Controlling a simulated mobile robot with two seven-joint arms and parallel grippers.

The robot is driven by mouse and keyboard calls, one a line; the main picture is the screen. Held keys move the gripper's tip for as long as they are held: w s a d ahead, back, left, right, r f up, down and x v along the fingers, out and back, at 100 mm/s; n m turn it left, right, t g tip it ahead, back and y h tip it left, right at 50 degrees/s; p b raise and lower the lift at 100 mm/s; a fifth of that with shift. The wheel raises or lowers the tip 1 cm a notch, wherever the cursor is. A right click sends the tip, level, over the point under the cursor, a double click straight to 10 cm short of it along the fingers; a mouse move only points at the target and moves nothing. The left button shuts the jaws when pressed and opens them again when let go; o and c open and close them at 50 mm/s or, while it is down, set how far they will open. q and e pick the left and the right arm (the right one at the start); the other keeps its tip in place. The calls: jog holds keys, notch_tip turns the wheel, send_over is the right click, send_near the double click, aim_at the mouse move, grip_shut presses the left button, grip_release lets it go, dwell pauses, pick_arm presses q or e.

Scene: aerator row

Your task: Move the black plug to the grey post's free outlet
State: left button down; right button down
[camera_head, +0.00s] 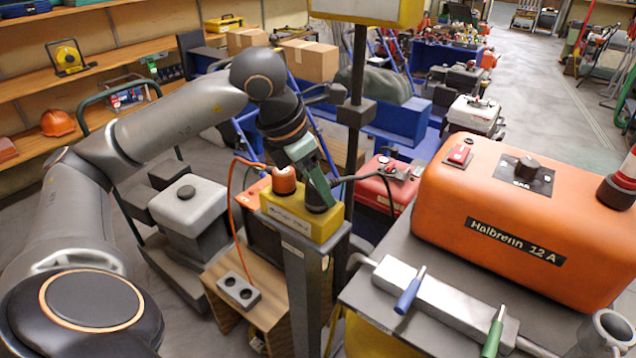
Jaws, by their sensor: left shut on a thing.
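My left gripper (317,190) reaches down from above to the top of a yellow outlet box (300,222) on a dark grey stand. It is shut on the black plug (319,207), mostly hidden by the fingers. A black cable runs from the plug to the right. The plug is at the yellow box's top; I cannot tell whether it is seated in it. An orange plug (285,180) stands in the same box, just left of my gripper. A grey outlet box (239,291) with two dark round openings is lower left. My right gripper is not in view.
A dark pole (355,110) rises close behind my gripper.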

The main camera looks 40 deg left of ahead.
pick_arm(q)
jog(key=shift+f+b, duration=0.4)
jog(key=shift+f, duration=0.05)
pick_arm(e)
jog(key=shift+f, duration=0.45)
pick_arm(q)
jog(key=shift+c, duration=1)
grip_release()
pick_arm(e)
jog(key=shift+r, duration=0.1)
pick_arm(q)
jog(key=p+v, duration=0.3)
jog(key=v, duration=0.9)
jog(key=shift+r, duration=0.35)
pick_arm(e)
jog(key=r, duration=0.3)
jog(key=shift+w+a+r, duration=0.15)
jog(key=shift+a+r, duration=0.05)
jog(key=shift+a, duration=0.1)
